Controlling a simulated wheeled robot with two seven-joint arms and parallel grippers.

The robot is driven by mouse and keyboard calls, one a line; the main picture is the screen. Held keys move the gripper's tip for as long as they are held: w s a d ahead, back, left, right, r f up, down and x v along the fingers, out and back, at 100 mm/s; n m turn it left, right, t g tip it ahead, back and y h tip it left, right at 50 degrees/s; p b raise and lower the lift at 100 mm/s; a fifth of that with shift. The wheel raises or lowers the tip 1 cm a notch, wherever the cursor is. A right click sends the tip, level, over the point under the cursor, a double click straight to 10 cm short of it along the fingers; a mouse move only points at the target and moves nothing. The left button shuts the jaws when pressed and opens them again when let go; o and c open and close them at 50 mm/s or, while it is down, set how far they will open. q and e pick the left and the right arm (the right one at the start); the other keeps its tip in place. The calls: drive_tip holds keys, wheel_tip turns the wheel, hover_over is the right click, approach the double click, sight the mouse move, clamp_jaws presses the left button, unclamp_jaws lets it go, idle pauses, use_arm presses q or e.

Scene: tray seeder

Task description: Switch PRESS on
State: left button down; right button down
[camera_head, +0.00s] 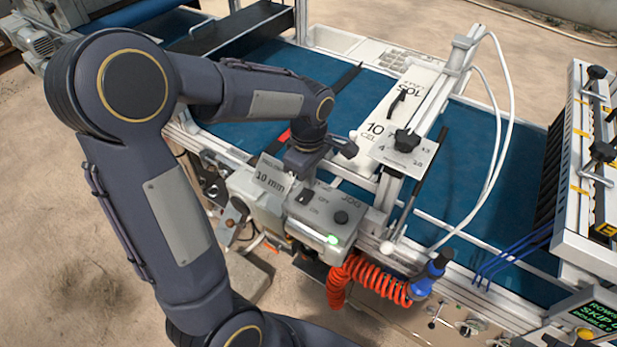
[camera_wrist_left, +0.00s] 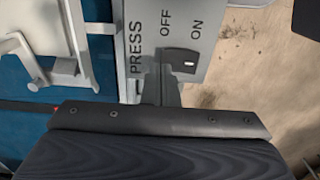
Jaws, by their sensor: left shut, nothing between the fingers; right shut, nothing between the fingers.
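A light grey control box (camera_head: 345,228) with OFF, ON and JOG lettering stands at the near side of the blue belt. A dark rocker switch (camera_wrist_left: 181,62) shows in the left wrist view beside the words PRESS, OFF and ON. It carries a small white mark nearer the ON side; I cannot tell its setting. My left gripper (camera_head: 303,172) points down over the box's back left part. Its narrow shut fingers (camera_wrist_left: 168,82) are beside the switch in the left wrist view; contact is unclear. My right gripper is not in view.
A green light (camera_head: 331,239) glows on the box's front. A round dark button (camera_head: 341,217) sits near JOG. A "10 mm" plate (camera_head: 270,178) stands at left, a dial plate (camera_head: 395,158) behind right. An orange coiled hose (camera_head: 370,282) hangs in front.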

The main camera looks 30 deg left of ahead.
use_arm(q)
drive_tip(key=shift+f, duration=0.5)
drive_tip(key=shift+w+p, duration=0.1)
drive_tip(key=shift+p, duration=0.2)
drive_tip(key=shift+f+g, duration=0.2)
drive_tip(key=shift+g, duration=0.1)
drive_tip(key=shift+r, duration=0.1)
drive_tip(key=shift+s+a+r, duration=0.1)
drive_tip(key=shift+s+r, duration=0.2)
drive_tip(key=shift+s, duration=0.4)
